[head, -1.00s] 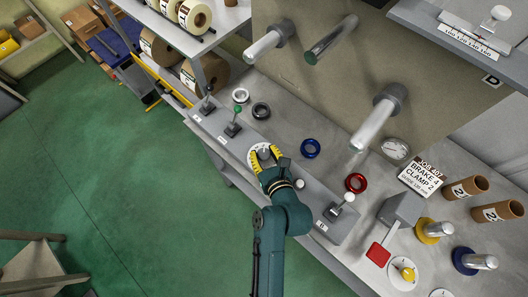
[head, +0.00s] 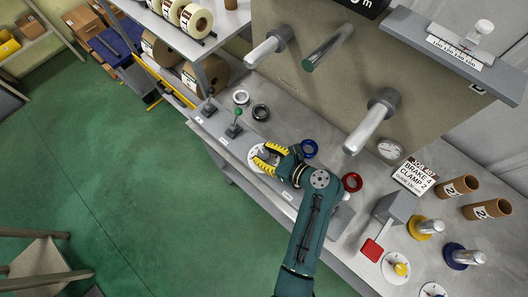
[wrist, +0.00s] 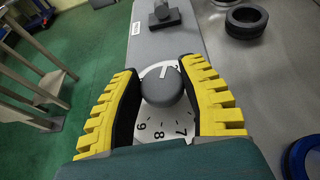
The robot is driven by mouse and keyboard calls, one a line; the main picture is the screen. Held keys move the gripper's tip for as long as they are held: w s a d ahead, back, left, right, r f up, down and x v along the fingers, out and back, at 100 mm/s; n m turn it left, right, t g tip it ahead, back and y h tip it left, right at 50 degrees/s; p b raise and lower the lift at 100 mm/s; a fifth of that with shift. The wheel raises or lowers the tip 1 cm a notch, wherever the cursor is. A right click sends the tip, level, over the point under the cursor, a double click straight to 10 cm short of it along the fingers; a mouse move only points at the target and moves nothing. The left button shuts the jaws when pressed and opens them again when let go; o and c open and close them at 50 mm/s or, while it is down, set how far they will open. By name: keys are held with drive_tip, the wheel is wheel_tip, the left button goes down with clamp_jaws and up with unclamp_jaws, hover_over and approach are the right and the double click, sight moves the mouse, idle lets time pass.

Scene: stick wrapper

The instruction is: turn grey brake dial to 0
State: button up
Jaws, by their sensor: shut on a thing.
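The grey brake dial is a round grey knob (wrist: 163,87) with a white pointer line, on a white numbered plate (wrist: 158,126). In the wrist view the line points to the top of the picture, slightly right. The numbers 9, 8 and 7 show at the plate's bottom; the mark at the pointer is too small to read. My gripper (wrist: 165,88) has its yellow-padded fingers on both sides of the knob, shut on it. In the head view my gripper (head: 266,155) reaches the dial from the right, and the white plate (head: 254,164) shows beside the fingers.
A green-knobbed lever (head: 237,114) stands left of the dial on the grey panel. White (head: 241,97), black (head: 261,112), blue (head: 310,149) and red (head: 352,182) rings lie on the bench. A job card (head: 413,175) reads BRAKE 4, CLAMP 2. Metal spindles (head: 368,128) project above.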

drive_tip(key=shift+f+n+g+y, duration=0.15)
drive_tip(key=shift+n+g+y, duration=0.45)
drive_tip(key=shift+n+g, duration=0.55)
drive_tip(key=shift+s+f+b, duration=0.1)
drive_tip(key=shift+b, duration=0.2)
drive_tip(key=o, duration=1.1)
drive_tip(key=shift+d+r, duration=0.3)
drive_tip(key=v, duration=0.6)
drive_tip(key=shift+s+d, duration=0.2)
drive_tip(key=shift+d, duration=0.15)
